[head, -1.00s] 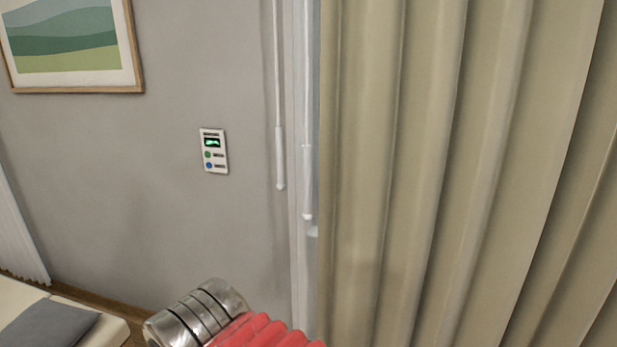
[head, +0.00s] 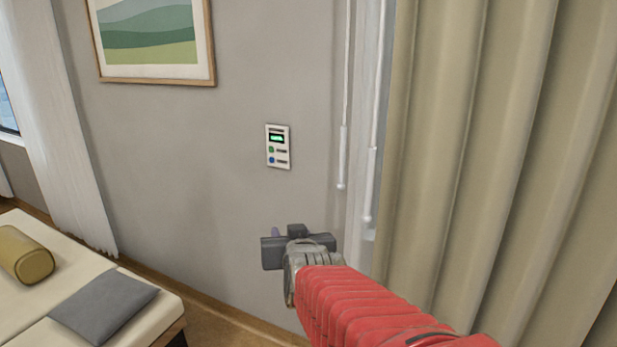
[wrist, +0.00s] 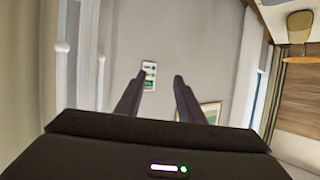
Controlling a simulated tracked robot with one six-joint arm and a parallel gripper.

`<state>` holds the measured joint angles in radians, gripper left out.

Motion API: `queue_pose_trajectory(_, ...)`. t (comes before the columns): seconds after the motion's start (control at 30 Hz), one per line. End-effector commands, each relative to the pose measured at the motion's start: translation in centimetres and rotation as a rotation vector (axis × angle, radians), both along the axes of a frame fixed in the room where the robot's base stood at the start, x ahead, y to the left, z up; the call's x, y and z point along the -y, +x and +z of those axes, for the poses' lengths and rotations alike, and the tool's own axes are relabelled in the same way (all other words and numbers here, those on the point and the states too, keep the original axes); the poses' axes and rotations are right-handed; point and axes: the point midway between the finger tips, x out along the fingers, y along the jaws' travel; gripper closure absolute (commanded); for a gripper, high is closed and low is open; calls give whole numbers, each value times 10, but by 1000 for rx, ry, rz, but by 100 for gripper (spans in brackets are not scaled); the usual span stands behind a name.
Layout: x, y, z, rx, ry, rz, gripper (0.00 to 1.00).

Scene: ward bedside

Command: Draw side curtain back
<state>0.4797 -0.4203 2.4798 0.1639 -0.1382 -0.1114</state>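The beige side curtain (head: 480,150) hangs in folds over the right part of the head view; its edge also shows at the left of the wrist view (wrist: 22,80). Two white wands hang beside its left edge, the nearer one (head: 371,180) close to the curtain and the other (head: 342,160) further left. My gripper (head: 297,240) is left of the curtain, in front of the grey wall, touching neither curtain nor wands. In the wrist view my gripper's fingers (wrist: 155,95) are apart with nothing between them.
A wall panel (head: 278,147) and a framed picture (head: 155,40) are on the wall. A bed (head: 150,318) with a grey pillow (head: 104,304) and a yellow bolster (head: 25,254) stands at lower left. A white curtain (head: 60,130) hangs at far left.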

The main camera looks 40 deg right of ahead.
Motion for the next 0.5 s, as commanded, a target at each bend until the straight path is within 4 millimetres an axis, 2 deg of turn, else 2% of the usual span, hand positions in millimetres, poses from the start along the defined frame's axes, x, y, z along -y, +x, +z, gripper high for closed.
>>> queue_pose_trajectory(0.03, 24, -3, 3, 28, -23, -56, 65)
queue_pose_trajectory(0.1, 55, -10, 11, 76, -65, -133, 65)
queue_pose_trajectory(0.2, 98, -26, 22, 138, -130, -243, 65)
queue_pose_trajectory(0.3, 132, -44, 32, 185, -191, -339, 65)
queue_pose_trajectory(0.4, 155, -60, 39, 214, -238, -409, 65)
queue_pose_trajectory(0.5, 166, -68, 42, 230, -263, -446, 65)
